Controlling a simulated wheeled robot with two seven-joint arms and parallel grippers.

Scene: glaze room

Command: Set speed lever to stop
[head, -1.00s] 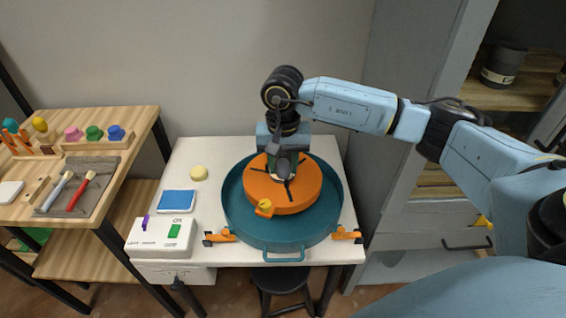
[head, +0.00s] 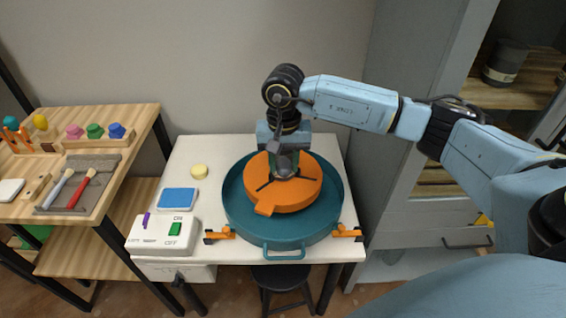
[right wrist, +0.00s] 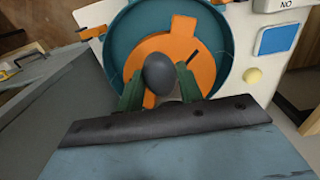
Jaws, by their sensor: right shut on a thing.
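The purple speed lever (head: 146,220) stands upright on the white control box (head: 205,238) at the table's front left, left of the green ON/OFF switch (head: 175,228). Its scale is too small to read. My right gripper (head: 285,174) points down over the orange wheel head (head: 308,190), well to the right of the lever. In the right wrist view its green fingers are shut on a dark grey rounded thing (right wrist: 159,74) above the wheel. The lever is not visible in that view. My left gripper is not in view.
A teal basin (head: 334,218) surrounds the wheel head, with orange clamps at its front. A blue pad (head: 178,198) and a cream disc (head: 199,171) lie behind the control box. A wooden table (head: 120,158) with tools stands at the left.

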